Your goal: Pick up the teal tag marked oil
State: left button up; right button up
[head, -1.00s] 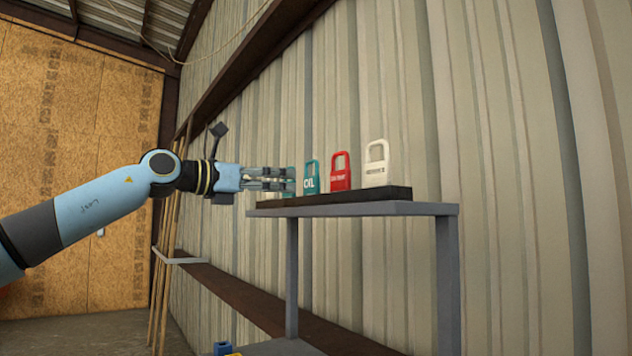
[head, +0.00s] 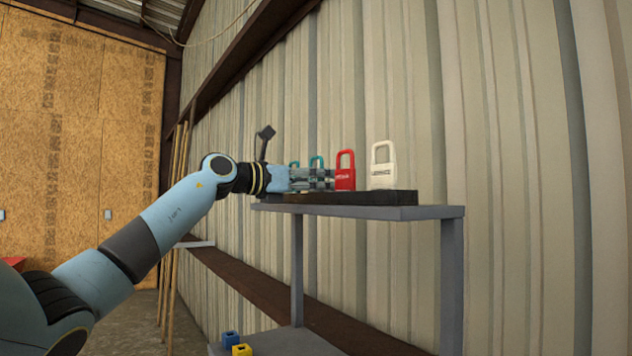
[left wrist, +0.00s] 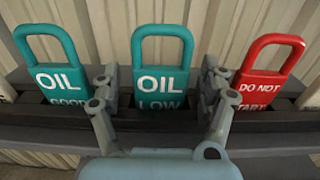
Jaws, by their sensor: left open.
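Two teal tags marked oil show in the left wrist view. One reads OIL LOW (left wrist: 162,82) in the middle, and the other reads OIL GOOD (left wrist: 57,80) at the left. Both stand upright in a dark slotted rack. My left gripper (left wrist: 160,98) is open, with one finger on each side of the OIL LOW tag and gaps showing between. In the head view my left gripper (head: 318,180) hides most of both teal tags; their loops show above it. My right gripper is not in view.
A red DO NOT START tag (left wrist: 263,85) stands close right of my right-hand finger. A white tag (head: 383,165) stands farther right. The dark rack (head: 400,197) sits on a grey shelf (head: 440,212) before a corrugated wall. Blue and yellow blocks (head: 242,350) lie on a lower shelf.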

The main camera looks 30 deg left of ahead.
pick_arm(q)
jog(key=c, duration=1.1)
